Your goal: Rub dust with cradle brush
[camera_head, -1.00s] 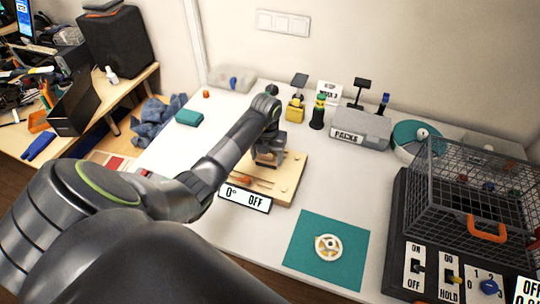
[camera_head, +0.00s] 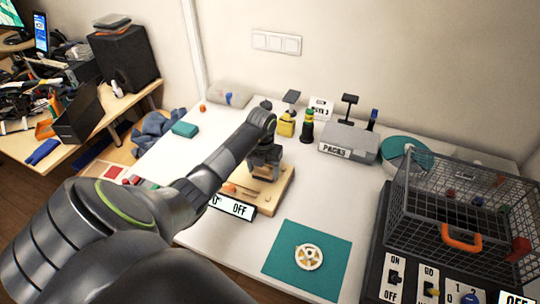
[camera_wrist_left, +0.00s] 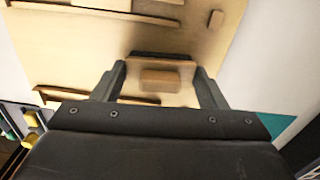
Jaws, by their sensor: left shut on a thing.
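My left gripper (camera_head: 263,168) reaches down over the wooden board (camera_head: 277,194) in the head view. In the left wrist view, the left gripper (camera_wrist_left: 160,70) is shut on a small wooden block with a dark strip along its far edge, which looks like the brush (camera_wrist_left: 165,77). The brush is low over the board (camera_wrist_left: 80,50); I cannot tell if it touches. The arm hides part of the board in the head view. I cannot make out any dust. My right gripper is not in view.
A label reading "OFF" (camera_head: 240,209) stands at the board's front edge. A teal mat with a white wheel (camera_head: 309,257) lies to the right front. A wire cage (camera_head: 450,215) stands at the right. A grey scale-like box (camera_head: 350,140) is behind. White table is clear between them.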

